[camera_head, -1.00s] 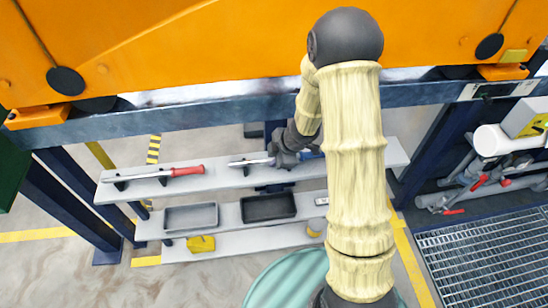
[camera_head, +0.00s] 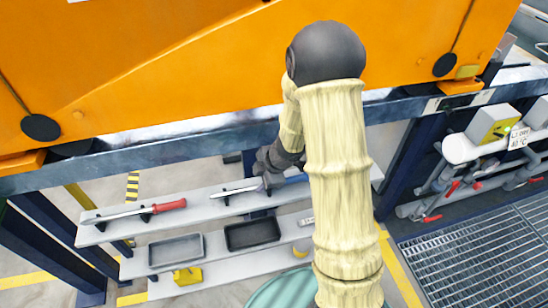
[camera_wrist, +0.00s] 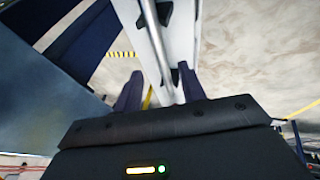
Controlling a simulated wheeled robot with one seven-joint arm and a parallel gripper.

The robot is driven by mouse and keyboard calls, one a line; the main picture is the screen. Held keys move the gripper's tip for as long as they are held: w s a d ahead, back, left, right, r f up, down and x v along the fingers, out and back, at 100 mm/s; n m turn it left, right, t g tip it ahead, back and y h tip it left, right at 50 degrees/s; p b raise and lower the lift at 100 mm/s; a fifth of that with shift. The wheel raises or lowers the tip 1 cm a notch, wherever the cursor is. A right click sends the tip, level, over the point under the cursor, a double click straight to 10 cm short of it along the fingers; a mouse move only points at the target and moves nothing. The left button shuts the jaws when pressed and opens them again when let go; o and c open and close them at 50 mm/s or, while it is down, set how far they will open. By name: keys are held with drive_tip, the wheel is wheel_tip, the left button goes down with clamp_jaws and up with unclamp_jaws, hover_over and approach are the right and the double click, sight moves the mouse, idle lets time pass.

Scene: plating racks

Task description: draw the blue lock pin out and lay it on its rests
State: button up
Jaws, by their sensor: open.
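The blue lock pin lies along the upper white shelf. Its silver shaft (camera_head: 232,191) points left and part of its blue handle (camera_head: 297,179) shows to the right of my gripper (camera_head: 268,180). In the wrist view the silver shaft (camera_wrist: 154,42) runs down between my two dark fingers, and my gripper (camera_wrist: 160,92) is open around or just above it; I cannot tell the height. The handle is not visible in the wrist view. A black rest (camera_wrist: 164,12) shows by the shaft. My arm hides the right part of the shelf.
A red-handled pin (camera_head: 168,206) lies on black rests on the left of the upper shelf (camera_head: 200,212). A steel beam (camera_head: 200,146) runs close above the shelf.

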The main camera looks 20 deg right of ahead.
drive_tip(key=p+v, duration=0.4)
drive_tip(key=v, duration=0.7)
drive_tip(key=shift+p, duration=0.35)
drive_tip(key=shift+d+r, duration=0.1)
drive_tip(key=shift+r, duration=0.1)
drive_tip(key=d+r+m+t+h, duration=0.35)
drive_tip(key=r+m, duration=0.25)
drive_tip(key=m, duration=0.3)
drive_tip(key=s+a+r+m+g, duration=0.1)
drive_tip(key=s+m+g, duration=0.3)
drive_tip(key=s+m, duration=0.5)
drive_tip(key=s+a, duration=0.1)
drive_tip(key=s, duration=0.2)
drive_tip(key=shift+a+m, duration=0.3)
drive_tip(key=shift+a, duration=0.1)
